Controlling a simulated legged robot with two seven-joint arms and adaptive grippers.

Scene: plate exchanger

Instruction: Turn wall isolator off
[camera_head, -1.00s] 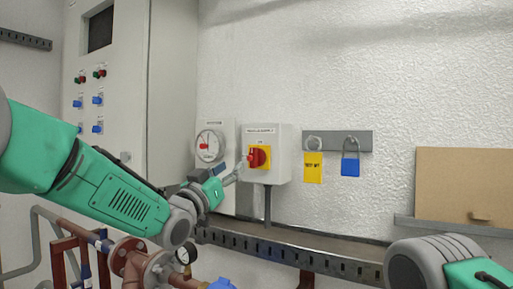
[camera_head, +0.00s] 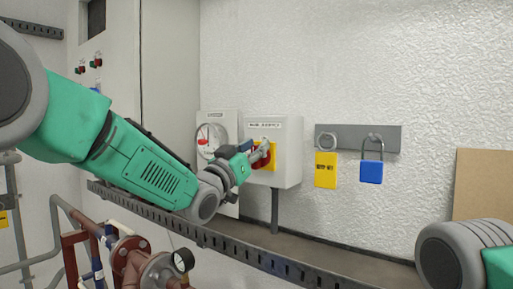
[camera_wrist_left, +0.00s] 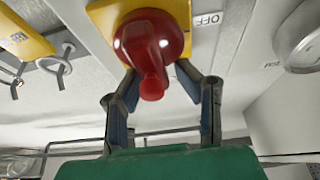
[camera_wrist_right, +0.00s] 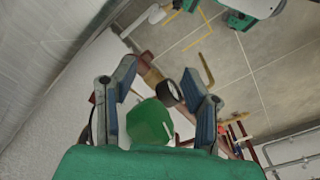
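The wall isolator is a light grey box (camera_head: 289,148) on the wall, with a red rotary knob on a yellow plate (camera_head: 272,148). In the left wrist view the red knob (camera_wrist_left: 150,45) is close, with an OFF label (camera_wrist_left: 208,20) beside its yellow plate. My left gripper (camera_head: 262,153) is at the knob, partly covering it in the head view. In the left wrist view its fingers (camera_wrist_left: 165,90) are open, one on each side of the knob's handle, with gaps visible. My right gripper (camera_wrist_right: 160,85) is open and empty; only its arm shows at lower right in the head view.
A white box with a round dial (camera_head: 209,138) is left of the isolator. A yellow tag (camera_head: 326,170) and blue padlock (camera_head: 371,171) hang from a grey rail (camera_head: 345,138) at right. A perforated metal tray (camera_head: 240,252) runs below. Red pipework with a gauge (camera_head: 183,260) stands lower left.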

